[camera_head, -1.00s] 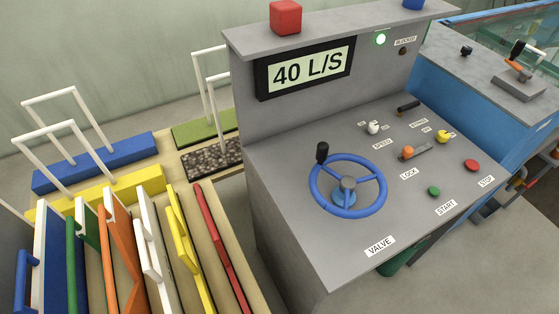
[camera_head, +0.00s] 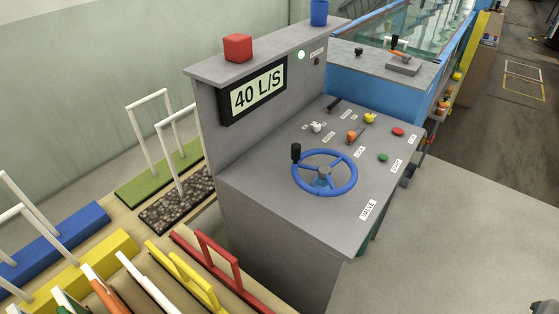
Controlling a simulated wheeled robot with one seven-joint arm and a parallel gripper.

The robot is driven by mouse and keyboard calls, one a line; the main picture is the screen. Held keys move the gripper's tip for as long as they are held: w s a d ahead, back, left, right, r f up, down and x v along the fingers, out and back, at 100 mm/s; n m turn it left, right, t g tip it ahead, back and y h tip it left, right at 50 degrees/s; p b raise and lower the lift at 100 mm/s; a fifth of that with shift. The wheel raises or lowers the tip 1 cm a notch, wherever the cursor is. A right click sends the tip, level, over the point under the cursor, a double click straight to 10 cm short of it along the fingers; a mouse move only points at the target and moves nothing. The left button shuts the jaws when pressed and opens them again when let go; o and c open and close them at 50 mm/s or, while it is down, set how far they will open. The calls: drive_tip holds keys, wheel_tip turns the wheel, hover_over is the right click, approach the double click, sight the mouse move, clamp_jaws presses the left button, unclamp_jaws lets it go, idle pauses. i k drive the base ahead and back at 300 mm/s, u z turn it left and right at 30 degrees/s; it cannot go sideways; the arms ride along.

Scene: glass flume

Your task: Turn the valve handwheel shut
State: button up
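The blue valve handwheel (camera_head: 354,184) lies on the sloping top of the grey control desk (camera_head: 262,184), left of the VALVE label (camera_head: 368,209). It has a grey hub and a black knob (camera_head: 295,152) standing on its rim at the left. The display (camera_head: 258,91) above it reads 40 L/S. A green lamp (camera_head: 301,55) is lit beside the display. My gripper is not clearly in view; a small dark shape at the lower right edge cannot be made out.
An orange-knobbed LOCK lever (camera_head: 351,136), a yellow knob (camera_head: 370,118), a red button (camera_head: 398,132) and a green button (camera_head: 383,157) are near the wheel. Coloured handled pieces (camera_head: 215,258) stand left of the desk.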

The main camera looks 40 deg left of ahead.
sight(324, 171)
drive_tip(key=u, duration=1.8)
drive_tip(key=k, duration=1)
drive_tip(key=z, duration=0.9)
drive_tip(key=i, duration=0.85)
drive_tip(key=u, duration=0.75)
drive_tip(key=i, duration=0.75)
drive_tip(key=u, duration=0.9)
